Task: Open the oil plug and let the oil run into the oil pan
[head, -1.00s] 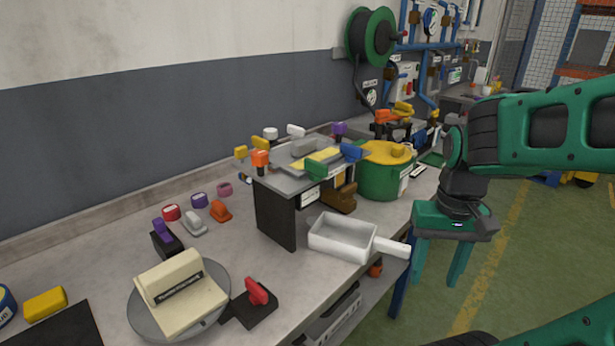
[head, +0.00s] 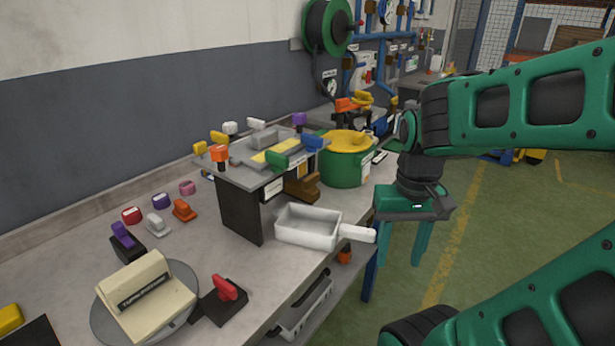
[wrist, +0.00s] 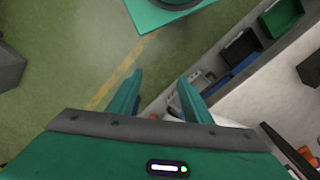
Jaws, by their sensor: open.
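A white pan with a handle (head: 300,228) sits on the bench in the head view, at the front of a small raised stand (head: 243,205); I take it to be the oil pan. A brown fitting (head: 302,187) shows under the right side of the stand, behind the pan. I cannot tell whether it is the oil plug. My gripper (head: 399,262) is open and empty, pointing down beyond the bench edge, right of the pan handle and apart from it. In the wrist view my gripper (wrist: 160,80) has nothing between its fingers, with green floor beyond them.
Several coloured knobs, such as the green one (head: 276,160), stand around the stand's top. A green pot with a yellow lid (head: 345,168) stands behind. A beige block on a round plate (head: 145,297) and a red-handled switch (head: 224,288) are at front left. Floor right of the bench is open.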

